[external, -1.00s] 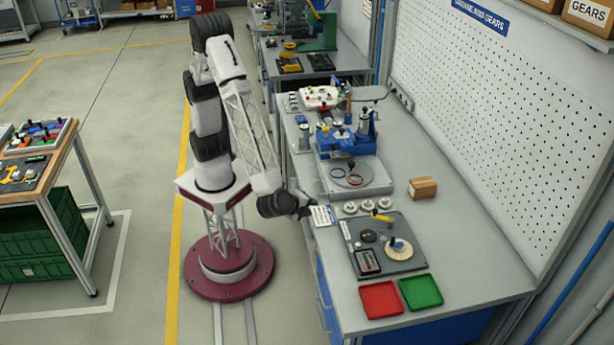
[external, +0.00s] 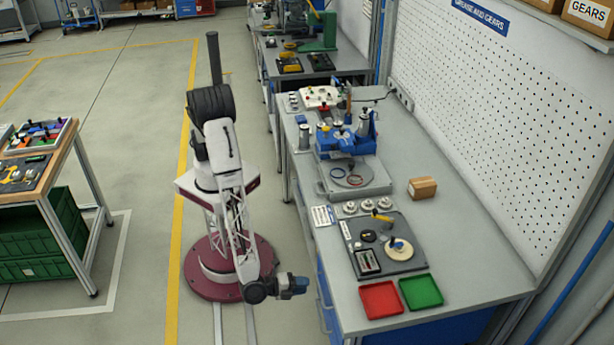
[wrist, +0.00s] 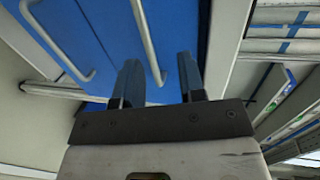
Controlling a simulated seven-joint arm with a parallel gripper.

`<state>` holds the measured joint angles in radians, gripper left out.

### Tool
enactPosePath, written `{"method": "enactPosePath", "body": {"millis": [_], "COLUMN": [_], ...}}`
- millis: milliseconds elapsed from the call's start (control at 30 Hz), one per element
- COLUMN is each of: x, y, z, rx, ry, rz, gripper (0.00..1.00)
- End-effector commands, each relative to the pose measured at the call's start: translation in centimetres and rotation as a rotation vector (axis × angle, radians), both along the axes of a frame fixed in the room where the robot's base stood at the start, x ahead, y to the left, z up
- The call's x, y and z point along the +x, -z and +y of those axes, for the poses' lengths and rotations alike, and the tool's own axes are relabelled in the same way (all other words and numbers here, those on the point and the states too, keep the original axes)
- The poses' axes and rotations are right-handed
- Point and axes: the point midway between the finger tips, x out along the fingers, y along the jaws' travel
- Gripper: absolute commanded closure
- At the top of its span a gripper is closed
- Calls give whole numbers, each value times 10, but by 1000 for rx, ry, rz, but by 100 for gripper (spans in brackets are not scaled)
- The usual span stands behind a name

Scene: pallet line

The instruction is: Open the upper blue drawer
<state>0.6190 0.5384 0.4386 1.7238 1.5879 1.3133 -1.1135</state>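The blue drawer fronts show at the left side of the workbench (external: 450,287) in the external view, seen edge-on. In the wrist view the upper blue drawer (wrist: 183,28) lies beside the grey bench edge, with its pale bar handle (wrist: 147,38). The lower blue drawer (wrist: 88,38) and its handle (wrist: 52,45) are further left. My gripper (external: 304,284) is just left of the drawer fronts; in the wrist view its two dark blue fingers (wrist: 157,72) are apart and empty. The upper handle's near end shows between them; I cannot tell the depth gap.
The bench top carries a red tray (external: 381,300), a green tray (external: 421,291), a grey fixture board (external: 405,263) and a blue machine (external: 347,142). Open floor lies left of the bench, around my base.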

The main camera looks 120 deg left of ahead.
Motion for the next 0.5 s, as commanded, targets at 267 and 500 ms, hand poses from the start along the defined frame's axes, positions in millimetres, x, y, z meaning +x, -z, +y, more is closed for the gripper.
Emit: {"method": "enactPosePath", "body": {"millis": [267,500], "x": [2,2], "y": [17,17], "z": [-16,-16], "rx": [11,11], "ry": [39,39], "rz": [-20,-19], "gripper": [63,63]}}
